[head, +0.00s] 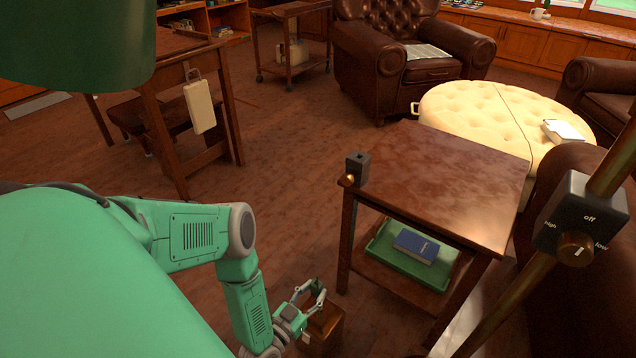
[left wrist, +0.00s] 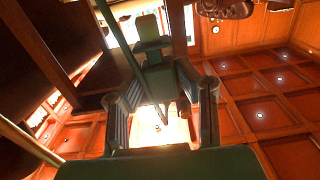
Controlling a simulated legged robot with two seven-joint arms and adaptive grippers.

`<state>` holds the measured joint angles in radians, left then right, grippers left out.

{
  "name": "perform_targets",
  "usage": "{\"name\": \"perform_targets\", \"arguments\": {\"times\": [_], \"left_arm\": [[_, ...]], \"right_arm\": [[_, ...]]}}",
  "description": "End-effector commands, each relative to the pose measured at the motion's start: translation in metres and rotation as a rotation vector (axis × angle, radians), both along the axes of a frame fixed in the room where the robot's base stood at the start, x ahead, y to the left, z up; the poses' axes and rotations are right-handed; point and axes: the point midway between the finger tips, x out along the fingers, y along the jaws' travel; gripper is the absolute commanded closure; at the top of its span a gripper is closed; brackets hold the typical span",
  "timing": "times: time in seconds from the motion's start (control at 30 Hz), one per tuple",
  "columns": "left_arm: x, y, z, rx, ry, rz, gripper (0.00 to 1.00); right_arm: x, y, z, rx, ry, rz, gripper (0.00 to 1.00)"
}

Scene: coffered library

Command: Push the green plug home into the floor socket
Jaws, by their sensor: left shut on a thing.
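My left gripper (head: 314,288) is low at the bottom centre of the head view, near the floor beside the side table. In the left wrist view my left gripper (left wrist: 163,90) has its two grey fingers on either side of a green block, which looks like the green plug (left wrist: 158,76). The plug is too small to make out in the head view. A brown box with a pale plate (head: 325,322), perhaps the floor socket, sits on the floor by the gripper, which partly hides it. I cannot tell whether plug and box touch. My right gripper is not in view.
The side table (head: 440,170) stands just right of the gripper, with a small black box (head: 357,167) on its corner. Its lower shelf holds a green tray (head: 384,247) with a blue book (head: 424,246). A lamp pole with a switch (head: 580,225) stands right. Floor at centre left is clear.

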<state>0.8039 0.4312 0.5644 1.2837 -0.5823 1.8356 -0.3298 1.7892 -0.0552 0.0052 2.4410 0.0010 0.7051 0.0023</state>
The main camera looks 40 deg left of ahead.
Motion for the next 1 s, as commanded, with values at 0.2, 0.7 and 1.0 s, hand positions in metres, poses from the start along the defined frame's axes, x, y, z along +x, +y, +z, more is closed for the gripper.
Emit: {"name": "perform_targets", "arguments": {"times": [0.2,0.7,1.0], "left_arm": [[0.001,-0.006,-0.019,0.012,-0.001,-0.002,1.00],[0.000,-0.002,-0.051,0.002,-0.001,-0.001,1.00],[0.001,-0.006,-0.047,0.010,0.000,-0.001,1.00]], "right_arm": [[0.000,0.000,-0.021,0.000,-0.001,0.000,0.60],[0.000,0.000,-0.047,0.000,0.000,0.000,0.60],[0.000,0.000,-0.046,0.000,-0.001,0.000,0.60]]}}
